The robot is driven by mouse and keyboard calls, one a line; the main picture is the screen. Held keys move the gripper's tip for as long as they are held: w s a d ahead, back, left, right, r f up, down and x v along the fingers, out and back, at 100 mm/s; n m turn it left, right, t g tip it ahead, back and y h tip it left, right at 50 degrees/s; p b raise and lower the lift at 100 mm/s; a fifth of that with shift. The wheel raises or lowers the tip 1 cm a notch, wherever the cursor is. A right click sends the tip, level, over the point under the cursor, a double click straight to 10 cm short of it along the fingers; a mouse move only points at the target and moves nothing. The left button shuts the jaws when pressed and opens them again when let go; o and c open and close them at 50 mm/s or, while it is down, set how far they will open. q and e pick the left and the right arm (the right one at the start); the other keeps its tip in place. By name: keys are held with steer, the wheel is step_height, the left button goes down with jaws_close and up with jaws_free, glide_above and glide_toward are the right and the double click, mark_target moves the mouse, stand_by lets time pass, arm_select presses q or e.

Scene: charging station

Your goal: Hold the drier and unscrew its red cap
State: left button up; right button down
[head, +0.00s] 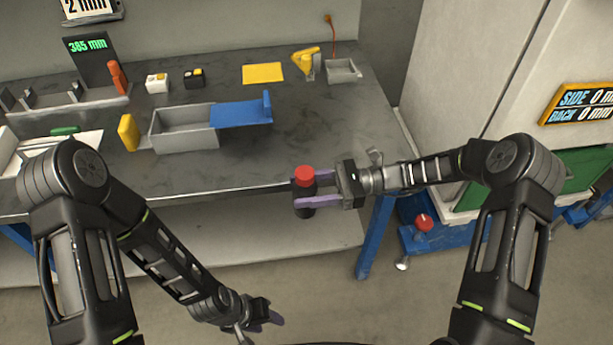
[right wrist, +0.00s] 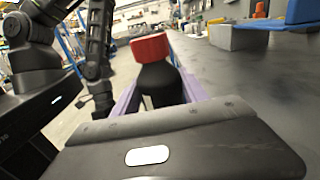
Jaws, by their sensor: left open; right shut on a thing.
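The drier is a black cylinder (head: 305,190) with a red cap (head: 304,173) on its top. My right gripper (head: 306,202) is shut on the drier's body, its purple fingers on either side. The drier is upright in front of the table's front edge. In the right wrist view the red cap (right wrist: 150,47) sits on the black body (right wrist: 160,84) between the purple fingers. My left gripper (head: 262,325) is open and empty, low at the bottom of the head view, well below the drier and apart from it.
The grey workbench (head: 330,125) holds an open grey box (head: 183,128) with a blue part (head: 240,112), a yellow pad (head: 263,73) and a small grey tray (head: 343,70). Blue table legs (head: 375,236) stand below. A cabinet stands at the right. The floor in front is clear.

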arm_select(q)
steer(key=shift+o, duration=0.6)
steer(key=w+d+r+m+g, duration=0.1)
steer(key=w+d+r+m, duration=0.2)
steer(key=w+d+m, duration=0.1)
steer(key=shift+w+d+r+h, duration=0.15)
steer(key=shift+w+d+h, duration=0.35)
steer(key=shift+d, duration=0.45)
steer(key=w+d+r+m+g+h, duration=0.2)
steer(key=w+d+r+m+g, duration=0.15)
steer(key=d+r+m, duration=0.9)
step_height(320, 180, up, 24)
steer(key=m+t+y, duration=0.4)
steer(key=m+y, duration=0.3)
steer(key=m, duration=0.9)
glide_above(304, 172)
steer(key=shift+f, duration=0.2)
steer(key=shift+f, duration=0.15)
steer(key=shift+f, duration=3.9)
